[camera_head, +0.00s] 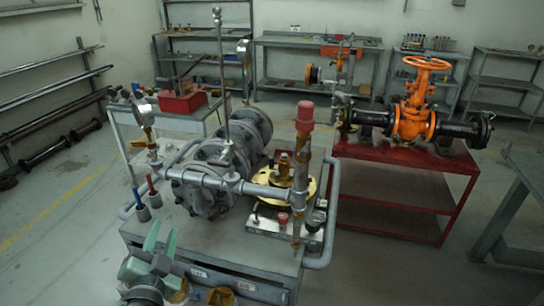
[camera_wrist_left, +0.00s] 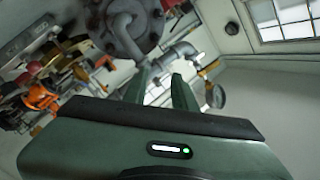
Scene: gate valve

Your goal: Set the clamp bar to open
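A grey metal bench rig (camera_head: 205,185) with round flanges and pipes stands on the cart in front of me. A thin upright bar (camera_head: 223,80) with small knobs at its top rises from the rig's middle and stands nearly vertical. I cannot tell for sure that this is the clamp bar. My left gripper (camera_head: 161,236), with green fingers, is at the front left of the cart, apart from the upright bar. Its fingers are spread with nothing between them; the gap also shows in the left wrist view (camera_wrist_left: 159,88). My right gripper does not show.
Blue- and red-handled small valves (camera_head: 141,202) stand just behind my left gripper. A red-capped post (camera_head: 303,120) stands at the cart's right. A red table (camera_head: 385,180) with an orange gate valve (camera_head: 412,118) is further right.

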